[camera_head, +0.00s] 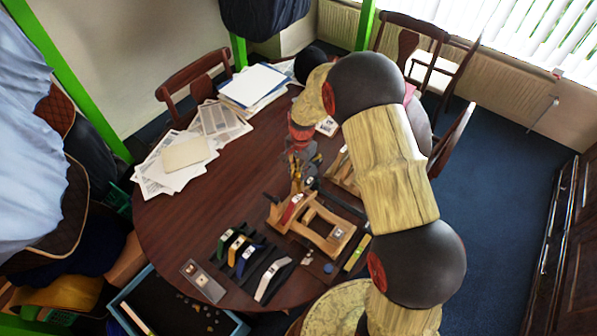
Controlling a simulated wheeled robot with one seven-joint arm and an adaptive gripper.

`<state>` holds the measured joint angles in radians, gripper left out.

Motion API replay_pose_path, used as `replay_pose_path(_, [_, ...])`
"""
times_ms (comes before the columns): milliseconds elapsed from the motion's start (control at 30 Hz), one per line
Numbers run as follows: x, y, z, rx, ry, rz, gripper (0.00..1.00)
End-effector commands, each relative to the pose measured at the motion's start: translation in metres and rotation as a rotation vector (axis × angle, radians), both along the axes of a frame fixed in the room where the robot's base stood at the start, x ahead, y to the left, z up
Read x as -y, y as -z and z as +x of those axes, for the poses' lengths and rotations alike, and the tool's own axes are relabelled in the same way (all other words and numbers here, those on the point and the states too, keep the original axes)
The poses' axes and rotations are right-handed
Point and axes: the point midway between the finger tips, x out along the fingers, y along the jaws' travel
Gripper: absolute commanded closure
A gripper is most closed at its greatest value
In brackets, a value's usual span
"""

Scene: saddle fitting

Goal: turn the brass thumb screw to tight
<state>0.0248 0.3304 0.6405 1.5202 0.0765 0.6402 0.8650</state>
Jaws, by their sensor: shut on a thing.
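My gripper (299,186) points down over the back left end of a wooden frame (340,238) on the table. It is shut on the brass thumb screw, which is too small and too covered by the fingers to make out clearly. A red and pale piece (291,208) lies in the frame just in front of the fingertips. The screw's turn angle cannot be read from here.
Papers (178,155) cover the back left. A blue-rimmed tray (150,284) stands front left.

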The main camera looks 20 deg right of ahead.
Motion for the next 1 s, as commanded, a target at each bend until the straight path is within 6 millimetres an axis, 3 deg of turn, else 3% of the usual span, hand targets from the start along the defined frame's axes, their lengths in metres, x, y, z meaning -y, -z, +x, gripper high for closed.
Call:
replay_pose_path(400, [-0.0003, -0.0011, 0.0017, 0.004, 0.007, 0.001, 1.00])
replay_pose_path(433, [-0.0003, -0.0012, 0.0017, 0.004, 0.007, 0.001, 0.80])
replay_pose_path(733, [-0.0001, -0.0006, 0.0009, 0.002, 0.006, 0.000, 0.63])
replay_pose_path(1000, [-0.0001, -0.0004, 0.0004, 0.001, 0.006, 0.000, 0.63])
